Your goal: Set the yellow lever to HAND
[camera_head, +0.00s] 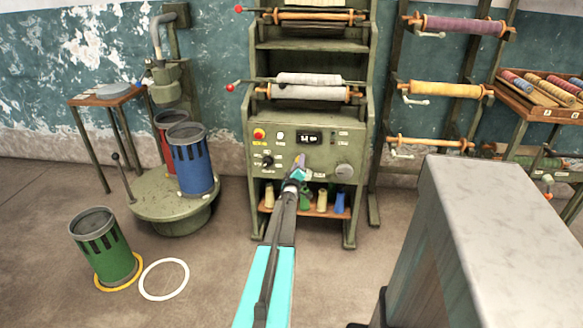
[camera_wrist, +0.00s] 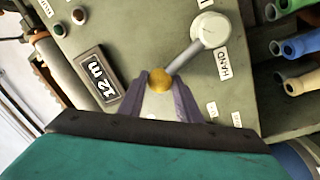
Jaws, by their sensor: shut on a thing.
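The lever has a yellow ball knob (camera_wrist: 160,79) on a grey shaft, which runs up and right to a round pale hub (camera_wrist: 212,28) in the wrist view. My gripper (camera_wrist: 162,88) is shut on the yellow knob, with one purple finger on each side. A HAND label (camera_wrist: 223,63) sits just below the hub, to the right of the shaft; the shaft does not point at it. In the head view my gripper (camera_head: 299,172) is at the green panel, left of the round grey hub (camera_head: 344,170), and the knob is hidden.
Several coloured bobbins (camera_wrist: 303,42) lie on the shelf (camera_head: 330,212) under the panel. A grey-topped block (camera_head: 500,230) stands front right. Blue (camera_head: 192,165) and green (camera_head: 108,250) cans stand left. Floor before the machine is clear.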

